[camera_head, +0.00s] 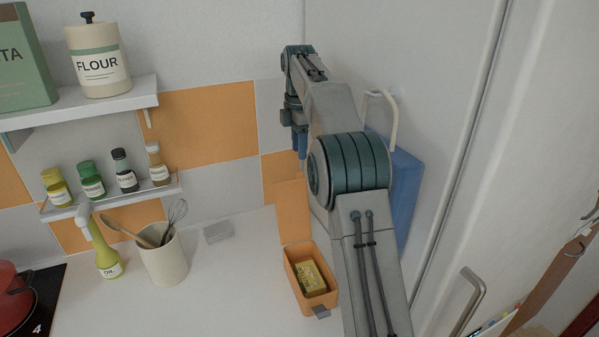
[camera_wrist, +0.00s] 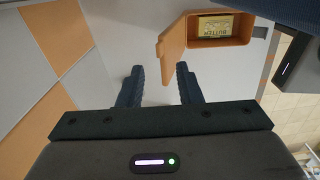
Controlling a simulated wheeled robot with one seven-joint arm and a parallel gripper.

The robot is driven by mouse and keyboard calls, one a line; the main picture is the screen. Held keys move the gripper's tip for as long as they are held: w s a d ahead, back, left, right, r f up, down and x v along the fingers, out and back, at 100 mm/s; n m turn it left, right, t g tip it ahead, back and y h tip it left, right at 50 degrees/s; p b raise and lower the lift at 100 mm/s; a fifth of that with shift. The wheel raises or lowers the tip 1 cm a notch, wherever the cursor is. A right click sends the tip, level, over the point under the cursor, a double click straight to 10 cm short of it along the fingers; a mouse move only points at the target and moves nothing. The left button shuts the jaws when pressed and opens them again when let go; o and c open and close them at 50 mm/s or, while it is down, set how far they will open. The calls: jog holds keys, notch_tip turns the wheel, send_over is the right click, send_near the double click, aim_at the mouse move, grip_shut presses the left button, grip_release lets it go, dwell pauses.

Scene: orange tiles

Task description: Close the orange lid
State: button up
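The orange lid (camera_head: 292,211) stands open and upright at the back edge of the orange box (camera_head: 328,300) on the white counter. A yellow butter pack (camera_head: 311,279) lies inside the box. In the wrist view the lid (camera_wrist: 173,48) sticks out from the left side of the box (camera_wrist: 248,43), with the butter (camera_wrist: 214,26) visible. In the head view my gripper (camera_head: 300,155) is above and behind the lid, partly hidden by my arm.
A utensil crock (camera_head: 162,257) and an oil bottle (camera_head: 105,255) stand left of the box. A spice shelf (camera_head: 115,197) is on the tiled wall. A blue board (camera_head: 404,190) hangs at right, partly behind my arm. The counter between crock and box is mostly clear.

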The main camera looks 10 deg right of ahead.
notch_tip(320, 180, down, 7)
jog(key=shift+r, duration=0.1)
dwell(0.4)
grip_shut()
